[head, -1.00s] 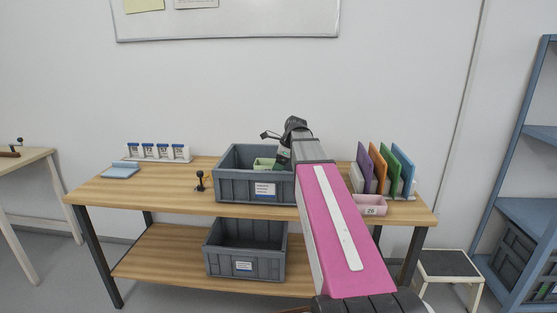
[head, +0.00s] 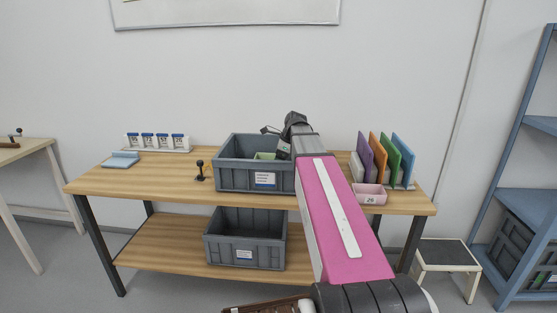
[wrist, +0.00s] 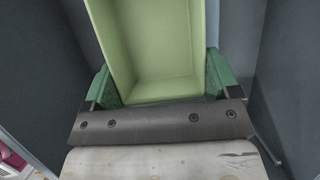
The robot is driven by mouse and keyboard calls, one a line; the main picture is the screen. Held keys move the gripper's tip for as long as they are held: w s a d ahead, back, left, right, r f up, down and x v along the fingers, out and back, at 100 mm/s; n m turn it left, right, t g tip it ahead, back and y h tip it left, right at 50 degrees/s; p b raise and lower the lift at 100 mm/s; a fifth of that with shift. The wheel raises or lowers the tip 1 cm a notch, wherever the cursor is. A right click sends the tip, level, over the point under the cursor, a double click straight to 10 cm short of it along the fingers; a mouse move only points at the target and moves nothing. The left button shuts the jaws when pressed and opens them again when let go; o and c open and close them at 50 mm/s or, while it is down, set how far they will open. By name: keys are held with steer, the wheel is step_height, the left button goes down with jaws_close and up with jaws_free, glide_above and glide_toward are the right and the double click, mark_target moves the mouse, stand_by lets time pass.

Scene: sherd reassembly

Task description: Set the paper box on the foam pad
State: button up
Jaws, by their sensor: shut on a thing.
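The paper box (wrist: 155,50), a light green open box, shows in the wrist view between the green finger pads of my gripper (wrist: 162,85), which is shut on it. In the head view the paper box (head: 264,156) is inside the upper grey crate (head: 228,178), mostly hidden by its front wall. My gripper (head: 284,149) reaches into the crate's right side and is partly hidden by my arm. The foam pad appears to be the flat light blue piece (head: 120,160) at the left of the table, with nothing on it.
The wooden table (head: 150,182) has a small black knob-topped post (head: 200,171) between pad and crate. Number cards (head: 157,142) stand behind the pad. A pink box (head: 369,194) and coloured upright panels (head: 390,157) are at the right. Another grey crate (head: 244,252) sits on the lower shelf.

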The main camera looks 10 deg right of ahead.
steer(key=shift+f, duration=0.35)
steer(key=o, duration=0.8)
step_height(320, 180, up, 12)
steer(key=shift+f, duration=0.1)
stand_by(1.2)
